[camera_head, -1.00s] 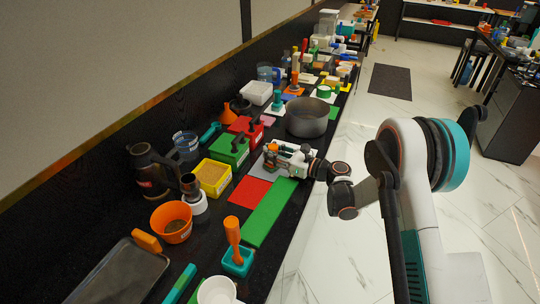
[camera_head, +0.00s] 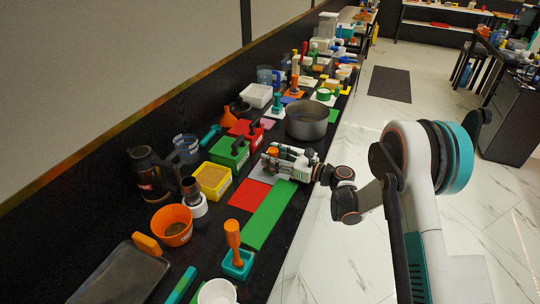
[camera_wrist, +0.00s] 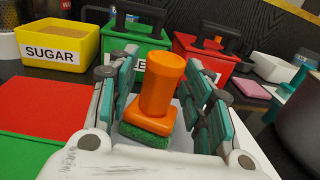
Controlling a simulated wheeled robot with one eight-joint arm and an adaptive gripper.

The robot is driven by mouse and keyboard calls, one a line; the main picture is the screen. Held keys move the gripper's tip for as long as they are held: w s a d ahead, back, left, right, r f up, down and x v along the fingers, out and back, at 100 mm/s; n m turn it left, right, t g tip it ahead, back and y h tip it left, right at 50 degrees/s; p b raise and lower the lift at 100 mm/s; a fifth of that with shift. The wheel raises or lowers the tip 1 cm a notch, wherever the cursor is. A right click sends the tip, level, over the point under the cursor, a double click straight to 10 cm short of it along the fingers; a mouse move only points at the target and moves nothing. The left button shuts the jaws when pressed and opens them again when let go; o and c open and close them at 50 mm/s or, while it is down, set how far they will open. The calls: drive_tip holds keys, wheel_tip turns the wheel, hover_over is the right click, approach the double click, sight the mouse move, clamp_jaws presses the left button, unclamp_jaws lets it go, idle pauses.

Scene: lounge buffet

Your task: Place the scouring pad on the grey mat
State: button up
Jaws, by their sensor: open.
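The scouring pad has an orange knob handle (camera_wrist: 160,85) above a green scouring base (camera_wrist: 146,135). In the wrist view it stands upright between the fingers of my gripper (camera_wrist: 158,108). The fingers are open on both sides of it, with gaps showing beside the handle. A grey surface shows around its base. In the head view my gripper (camera_head: 276,160) is over the grey mat (camera_head: 262,174), and the orange handle (camera_head: 272,151) shows between its fingers. The mat is partly hidden by my gripper. Contact between the pad's underside and the mat is hard to see.
A red mat (camera_head: 247,195) and a long green mat (camera_head: 268,216) lie nearer. A yellow sugar box (camera_head: 212,180), a green box (camera_head: 230,151) and a red box (camera_head: 245,133) stand behind. A metal pot (camera_head: 307,120) is close to the right of my gripper.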

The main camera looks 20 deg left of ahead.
drive_tip(key=d, duration=0.3)
drive_tip(key=s+d+p, duration=0.1)
drive_tip(key=d, duration=0.3)
drive_tip(key=s+d+p, duration=0.1)
drive_tip(key=d, duration=0.2)
drive_tip(key=shift+d, duration=0.3)
drive_tip(key=shift+r, duration=0.1)
drive_tip(key=s+d+r+n+t+h, duration=0.1)
drive_tip(key=s+d+r+n+h, duration=0.3)
drive_tip(key=d+r, duration=0.3)
drive_tip(key=s+d+r+n+t+h, duration=0.1)
drive_tip(key=s+d+r+n+h, duration=0.3)
drive_tip(key=r, duration=0.6)
drive_tip(key=s+d+r+n+t+h, duration=0.1)
drive_tip(key=s+d+n+h, duration=0.8)
drive_tip(key=s+d, duration=1.2)
drive_tip(key=s+n+t, duration=0.1)
drive_tip(key=s+n, duration=0.2)
drive_tip(key=shift+d+r+h, duration=0.35)
drive_tip(key=shift+h, duration=0.05)
